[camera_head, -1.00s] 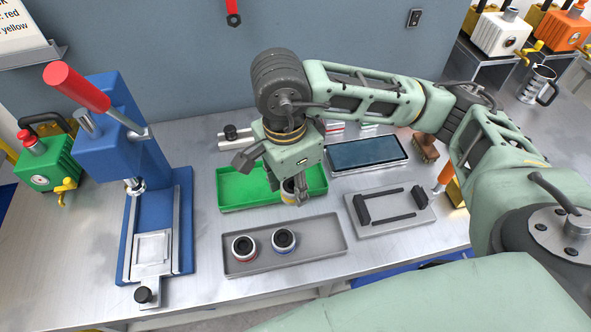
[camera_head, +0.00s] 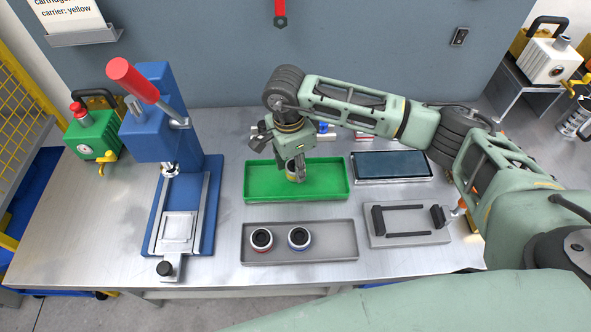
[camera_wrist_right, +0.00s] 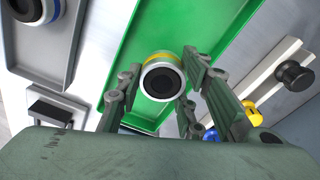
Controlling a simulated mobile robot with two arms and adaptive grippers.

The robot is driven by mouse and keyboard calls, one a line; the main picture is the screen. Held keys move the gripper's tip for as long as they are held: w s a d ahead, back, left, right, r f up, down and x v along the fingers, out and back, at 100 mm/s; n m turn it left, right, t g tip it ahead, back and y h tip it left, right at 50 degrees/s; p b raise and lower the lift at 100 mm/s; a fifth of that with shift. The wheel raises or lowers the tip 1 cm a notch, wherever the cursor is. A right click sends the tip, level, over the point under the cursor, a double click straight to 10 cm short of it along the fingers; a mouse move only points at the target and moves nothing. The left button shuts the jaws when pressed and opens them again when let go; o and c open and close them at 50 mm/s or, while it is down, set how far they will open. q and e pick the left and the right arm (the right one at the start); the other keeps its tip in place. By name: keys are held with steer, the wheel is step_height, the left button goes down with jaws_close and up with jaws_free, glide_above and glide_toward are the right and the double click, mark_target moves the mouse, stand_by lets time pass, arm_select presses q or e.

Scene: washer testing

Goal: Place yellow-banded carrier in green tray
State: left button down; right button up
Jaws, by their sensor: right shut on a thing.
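The yellow-banded carrier (camera_head: 292,172) is a small white cylinder with a dark opening. In the right wrist view the carrier (camera_wrist_right: 162,78) shows its yellow band, between the fingers. My right gripper (camera_head: 296,166) is shut on it. The green tray (camera_head: 256,184) lies flat at the middle of the bench, and the carrier is over its inside. I cannot tell whether the carrier touches the tray floor. In the right wrist view the green tray (camera_wrist_right: 211,22) fills the space behind the carrier. My left gripper is not in view.
A grey tray (camera_head: 335,240) in front holds a red-banded carrier (camera_head: 261,240) and a blue-banded carrier (camera_head: 299,238). A blue press (camera_head: 210,215) stands left. A dark-screened tablet (camera_head: 391,165) and a grey fixture plate (camera_head: 408,238) lie right. Bare bench lies at far left.

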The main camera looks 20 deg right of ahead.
step_height(320, 180, down, 2)
steer(key=shift+s+f+p, duration=0.1)
steer(key=shift+f+p, duration=0.15)
steer(key=shift+p, duration=0.3)
steer(key=shift+f, duration=0.35)
steer(key=shift+f, duration=0.1)
steer(key=shift+f, duration=0.1)
steer(key=o, duration=1.3)
steer(key=shift+c, duration=0.2)
